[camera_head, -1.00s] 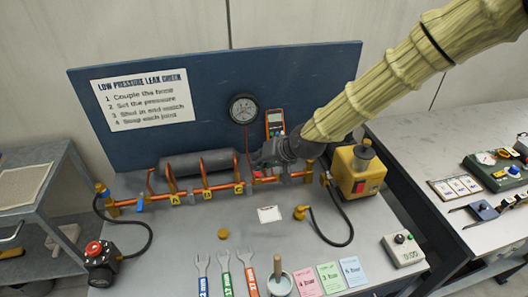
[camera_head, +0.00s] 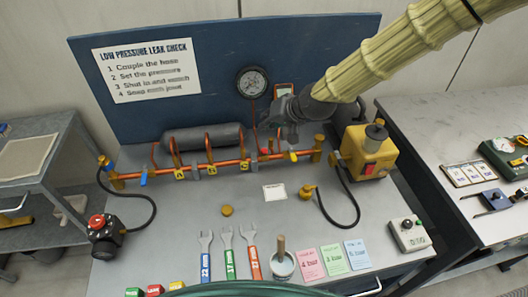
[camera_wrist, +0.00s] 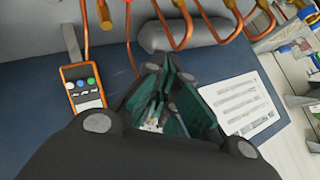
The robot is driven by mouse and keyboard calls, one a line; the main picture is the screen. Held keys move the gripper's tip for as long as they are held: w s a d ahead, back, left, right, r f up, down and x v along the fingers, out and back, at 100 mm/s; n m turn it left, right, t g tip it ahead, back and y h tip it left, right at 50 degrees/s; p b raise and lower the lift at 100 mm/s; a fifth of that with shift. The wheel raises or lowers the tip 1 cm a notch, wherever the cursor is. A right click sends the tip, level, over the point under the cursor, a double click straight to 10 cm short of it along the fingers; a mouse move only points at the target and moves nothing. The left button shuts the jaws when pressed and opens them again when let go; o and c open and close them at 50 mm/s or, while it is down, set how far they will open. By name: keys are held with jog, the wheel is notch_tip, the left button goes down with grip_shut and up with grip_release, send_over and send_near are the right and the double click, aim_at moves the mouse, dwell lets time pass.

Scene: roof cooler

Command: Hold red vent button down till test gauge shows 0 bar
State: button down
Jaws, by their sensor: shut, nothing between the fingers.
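The round test gauge (camera_head: 251,82) hangs on the blue board; its reading is too small to tell. My gripper (camera_head: 292,137) is shut and empty, in front of the board above the right part of the copper pipe (camera_head: 225,163). A small red spot (camera_head: 265,151) shows at the pipe, left of and below the gripper; I cannot tell if it is the vent button. Other red parts are a round knob (camera_head: 97,220) on a black box and a patch (camera_head: 369,168) on the yellow box. In the wrist view the closed fingers (camera_wrist: 160,112) show dark green pads.
A yellow box (camera_head: 362,150) stands right of the pipe. Wrenches (camera_head: 228,255), a cup (camera_head: 282,264) and coloured cards (camera_head: 333,259) lie along the front.

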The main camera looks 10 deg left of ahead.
jog(key=b, duration=0.1)
send_over(266, 151)
jog(key=w, duration=0.2)
notch_tip(266, 151, down, 4)
jog(key=shift+s+f+b, duration=0.95)
jog(key=shift+f+b, duration=0.2)
jog(key=shift+b, duration=0.1)
jog(key=shift+f, duration=0.35)
jog(key=shift+w+f+b, duration=0.3)
jog(key=shift+w+f, duration=0.45)
jog(key=shift+f, duration=0.25)
jog(key=shift+s+r, duration=0.35)
jog(key=shift+s, duration=0.05)
jog(key=shift+w+f, duration=0.2)
jog(key=shift+w, duration=0.05)
jog(key=shift+s, duration=0.1)
jog(key=shift+r, duration=0.1)
